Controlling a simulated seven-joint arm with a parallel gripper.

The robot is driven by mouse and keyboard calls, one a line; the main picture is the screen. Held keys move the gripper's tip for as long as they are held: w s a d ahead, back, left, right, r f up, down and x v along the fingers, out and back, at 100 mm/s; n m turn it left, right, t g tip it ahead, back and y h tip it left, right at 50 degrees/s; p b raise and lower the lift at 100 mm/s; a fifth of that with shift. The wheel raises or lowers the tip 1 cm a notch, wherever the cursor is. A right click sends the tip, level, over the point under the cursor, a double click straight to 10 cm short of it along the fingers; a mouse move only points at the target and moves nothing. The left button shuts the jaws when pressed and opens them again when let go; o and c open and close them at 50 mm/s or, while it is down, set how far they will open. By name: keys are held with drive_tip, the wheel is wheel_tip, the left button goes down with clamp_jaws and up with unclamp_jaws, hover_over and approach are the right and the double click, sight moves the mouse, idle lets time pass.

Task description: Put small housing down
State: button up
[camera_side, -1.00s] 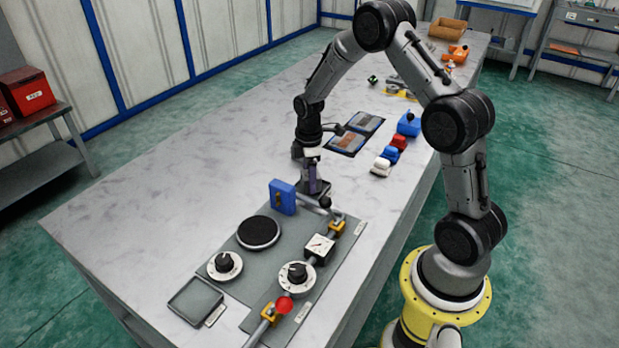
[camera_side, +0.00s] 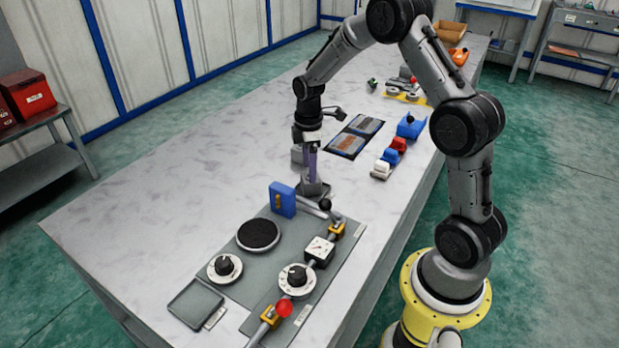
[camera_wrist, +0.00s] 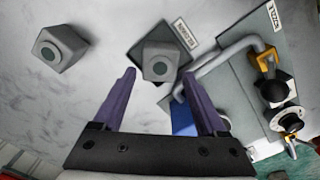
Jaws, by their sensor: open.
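A small grey block-shaped housing with a round dark-centred boss (camera_wrist: 160,68) rests on a dark square pad (camera_wrist: 150,32) in the wrist view. In the side view the same housing (camera_side: 312,188) sits low beneath my fingers, partly hidden by them. My gripper (camera_wrist: 159,76) is open, its two purple fingers apart on either side of the housing's near side in the picture. In the side view my gripper (camera_side: 311,176) points down just above the housing. A second, similar grey housing (camera_wrist: 60,48) lies on the bare table, at the left in the wrist view.
A grey panel (camera_side: 232,283) with pipes, dials and a black disc is in front. A blue block (camera_side: 282,199) stands at its far edge, close to my gripper. Dark trays (camera_side: 345,145) and small coloured parts (camera_side: 389,156) lie behind. The table's left is clear.

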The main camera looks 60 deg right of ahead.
drive_tip(key=s+a+r+m+t, duration=0.1)
drive_tip(key=s+a+r, duration=0.15)
drive_tip(key=r, duration=0.45)
drive_tip(key=s+a+r+m, duration=0.1)
drive_tip(key=s+a+r, duration=0.15)
drive_tip(key=r, duration=0.55)
drive_tip(key=s+a+r+m+t, duration=0.2)
drive_tip(key=s+a, duration=0.3)
drive_tip(key=s, duration=0.4)
drive_tip(key=s+a+r+m+t, duration=0.2)
drive_tip(key=s+a+m, duration=0.3)
drive_tip(key=s, duration=0.5)
drive_tip(key=shift+a+r+t, duration=0.25)
drive_tip(key=shift+a+t, duration=0.05)
drive_tip(key=shift+a, duration=0.05)
